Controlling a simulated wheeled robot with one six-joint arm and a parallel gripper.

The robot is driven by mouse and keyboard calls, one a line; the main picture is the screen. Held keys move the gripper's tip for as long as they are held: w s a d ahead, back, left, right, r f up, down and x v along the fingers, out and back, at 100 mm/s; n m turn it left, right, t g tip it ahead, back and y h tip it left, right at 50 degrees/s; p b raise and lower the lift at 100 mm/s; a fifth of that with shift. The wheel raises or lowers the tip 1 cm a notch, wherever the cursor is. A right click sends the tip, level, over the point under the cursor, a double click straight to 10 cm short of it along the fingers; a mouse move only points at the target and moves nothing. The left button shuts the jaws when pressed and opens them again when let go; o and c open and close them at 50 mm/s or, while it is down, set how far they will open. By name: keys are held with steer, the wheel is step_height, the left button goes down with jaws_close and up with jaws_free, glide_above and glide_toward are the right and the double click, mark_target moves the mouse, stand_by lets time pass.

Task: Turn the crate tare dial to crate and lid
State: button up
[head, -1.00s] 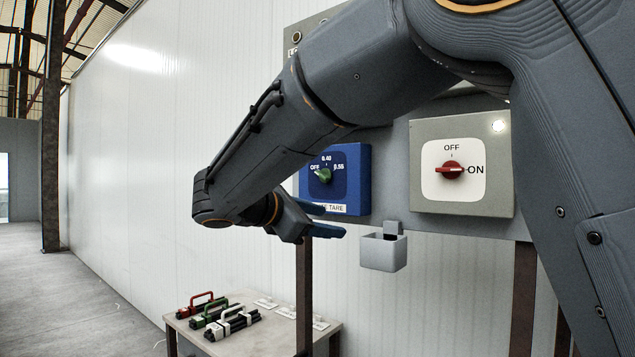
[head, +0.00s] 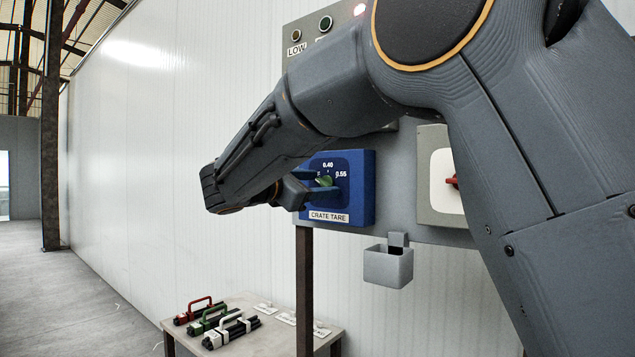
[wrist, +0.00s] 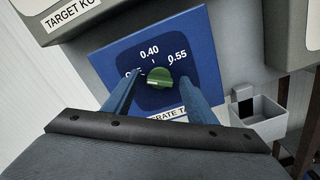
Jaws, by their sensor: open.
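The crate tare dial is a green knob (wrist: 159,78) on a blue box (head: 361,190) labelled CRATE TARE. The face carries OFF, 0.40 and 0.55 marks; OFF is partly covered by a finger in the wrist view. The knob also shows in the head view (head: 325,181), partly hidden by my fingers. Which mark it points at, I cannot tell clearly. My gripper (wrist: 162,86) is open in front of the box, its blue fingers on the left and right of the knob. I cannot tell whether they touch it.
A grey box with a red switch (head: 452,182) is right of the dial, partly behind my arm. A small grey bin (head: 388,267) hangs below. A low table (head: 265,341) holds several handled tools. Lamps are above; a TARGET box (wrist: 65,20) is at the wrist view's upper left.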

steer(key=c, duration=1.1)
